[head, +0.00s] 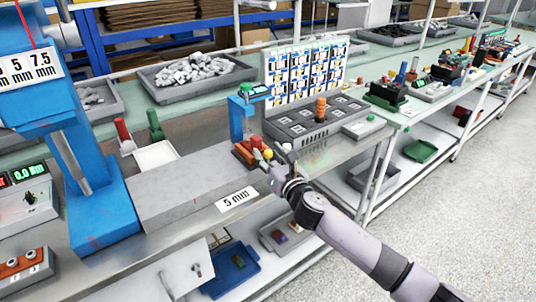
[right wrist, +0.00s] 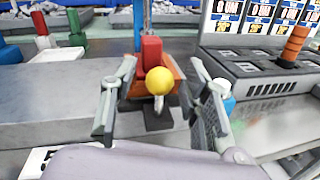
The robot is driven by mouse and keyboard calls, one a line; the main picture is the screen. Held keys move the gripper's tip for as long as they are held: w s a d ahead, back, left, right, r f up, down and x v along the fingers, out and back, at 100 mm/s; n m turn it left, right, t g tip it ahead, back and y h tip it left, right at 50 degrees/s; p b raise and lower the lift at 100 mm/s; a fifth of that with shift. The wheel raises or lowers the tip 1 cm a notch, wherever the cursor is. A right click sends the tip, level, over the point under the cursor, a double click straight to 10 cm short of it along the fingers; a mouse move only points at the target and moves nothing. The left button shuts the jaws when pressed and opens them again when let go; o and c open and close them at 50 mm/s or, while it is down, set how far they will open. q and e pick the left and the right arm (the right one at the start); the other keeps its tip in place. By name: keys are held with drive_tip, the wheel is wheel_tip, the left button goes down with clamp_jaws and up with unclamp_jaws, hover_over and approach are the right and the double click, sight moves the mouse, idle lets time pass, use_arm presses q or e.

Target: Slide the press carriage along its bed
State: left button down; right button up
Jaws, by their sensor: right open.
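The press carriage (head: 243,153) is a small orange-red piece beside the slim blue stand (head: 237,118) on the bench. In the right wrist view the carriage (right wrist: 173,70) carries an upright red block (right wrist: 151,52) and a yellow ball knob (right wrist: 160,82) facing me. My right gripper (right wrist: 163,68) is open, with one finger on each side of the knob and carriage. A gap shows between the fingers and the knob. In the head view the right gripper (head: 271,161) reaches it from the front right. A dark strip under the carriage is partly hidden. My left gripper is not in view.
A long grey block (head: 180,190) with a "5 mm" label lies left of the carriage. A grey socket panel (head: 318,130) with an orange handle stands close on the right. A large blue press (head: 95,190) stands at far left.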

drive_tip(key=shift+w+a, duration=0.1)
drive_tip(key=shift+w, duration=0.15)
drive_tip(key=shift+c, duration=0.2)
clamp_jaws()
idle(0.3)
idle(0.3)
